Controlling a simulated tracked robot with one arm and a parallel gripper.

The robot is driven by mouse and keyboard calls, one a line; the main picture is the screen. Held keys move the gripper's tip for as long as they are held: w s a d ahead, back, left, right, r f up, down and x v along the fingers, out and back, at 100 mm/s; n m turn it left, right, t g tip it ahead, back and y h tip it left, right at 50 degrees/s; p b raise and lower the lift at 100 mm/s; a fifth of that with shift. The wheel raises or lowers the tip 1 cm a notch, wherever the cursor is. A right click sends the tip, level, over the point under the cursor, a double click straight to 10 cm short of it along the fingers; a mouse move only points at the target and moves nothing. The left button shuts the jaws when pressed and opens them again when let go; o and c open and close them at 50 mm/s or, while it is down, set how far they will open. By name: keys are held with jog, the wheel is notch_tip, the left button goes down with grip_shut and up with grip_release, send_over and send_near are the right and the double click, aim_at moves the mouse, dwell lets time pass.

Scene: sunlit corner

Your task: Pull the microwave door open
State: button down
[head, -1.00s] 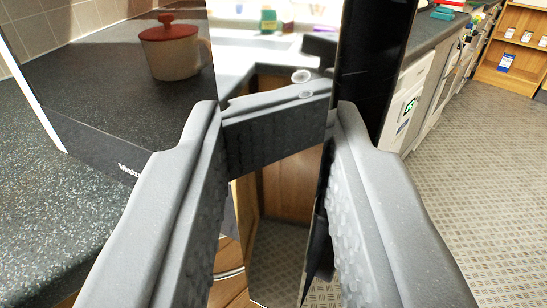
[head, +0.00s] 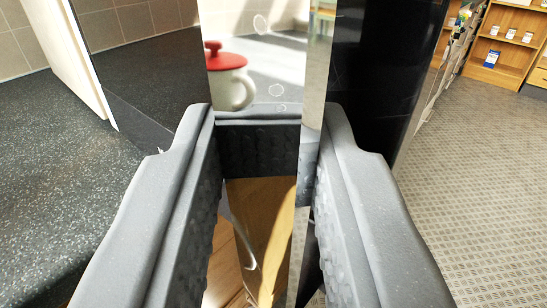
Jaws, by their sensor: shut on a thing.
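My gripper (head: 268,125) has its two grey fingers on either side of a tall, shiny, mirror-like handle (head: 317,60) on the microwave front, and is shut on it. The handle reflects a red-lidded pale mug and the ribbed inside of the gripper. To its left is the glossy black microwave door (head: 150,75), which reflects the worktop and tiles. Another glossy black panel (head: 385,75) stands right of the handle. A pale edge (head: 70,65) shows behind the door at left. How far the door stands from the microwave body is hard to tell.
A dark speckled worktop (head: 50,160) lies at left, below a tiled wall (head: 15,45). Open patterned floor (head: 480,150) spreads at right. A wooden shelf unit (head: 505,45) with small items stands at the far right.

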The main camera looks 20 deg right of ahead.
jog(key=shift+s+a, duration=0.15)
jog(key=shift+a, duration=0.35)
jog(key=shift+f, duration=0.1)
jog(key=c, duration=1.2)
grip_release()
jog(key=shift+f, duration=0.1)
jog(key=shift+d, duration=0.1)
jog(key=b+v, duration=0.1)
jog(key=v, duration=1.1)
jog(key=shift+b, duration=0.35)
